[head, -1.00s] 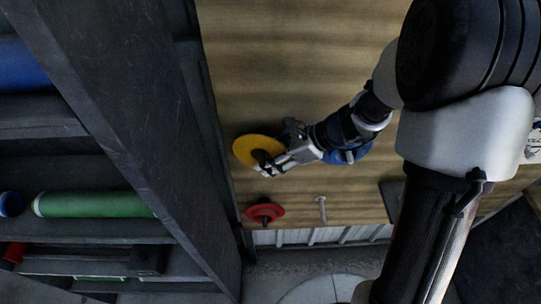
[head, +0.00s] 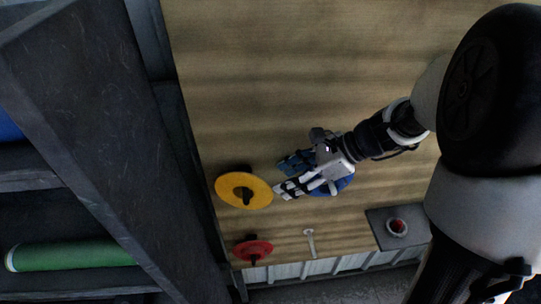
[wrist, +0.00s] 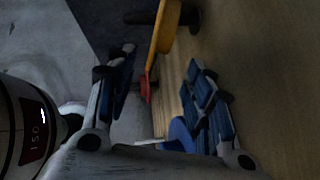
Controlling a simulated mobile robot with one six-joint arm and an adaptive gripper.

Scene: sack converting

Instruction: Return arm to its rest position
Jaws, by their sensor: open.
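My gripper (head: 283,178) is open and empty in the head view, over the wooden board. Its fingers point left, just right of a yellow disc (head: 229,190) with a black knob, and apart from it. My arm reaches in from the right. In the wrist view my gripper (wrist: 165,90) shows its two blue-padded fingers spread wide. The yellow disc (wrist: 163,38) shows beyond them at the top. A blue disc (head: 338,184) lies partly hidden under my gripper.
A red disc (head: 252,250) and a pale bolt-like piece (head: 311,243) lie near the board's lower edge. A dark block with a round red-rimmed hole (head: 397,227) is to their right. A dark post (head: 110,130) and shelving with a green roll (head: 70,255) stand left.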

